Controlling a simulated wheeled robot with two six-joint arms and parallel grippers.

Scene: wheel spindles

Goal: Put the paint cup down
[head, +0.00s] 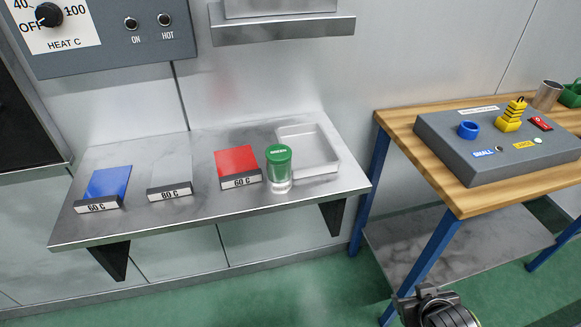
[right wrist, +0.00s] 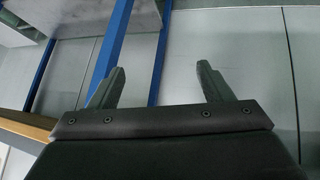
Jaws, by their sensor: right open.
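A paint cup (head: 279,170) with a green lid and a clear body stands upright on the steel shelf (head: 215,205) in the head view. It is at the front left corner of a pale shallow tray (head: 322,166), just right of the red card. My right gripper shows at the bottom edge of the head view (head: 436,308), well below and to the right of the cup and apart from it. In the right wrist view its two fingers (right wrist: 160,80) are spread with nothing between them. The paint cup is not in the right wrist view. My left gripper is not in view.
Blue (head: 109,182), grey (head: 170,177) and red (head: 237,162) panels with temperature labels lie on the shelf. A wooden bench (head: 450,190) on blue legs stands at right, carrying a grey fixture box (head: 470,160) and a metal cup (head: 547,95). Green floor lies below.

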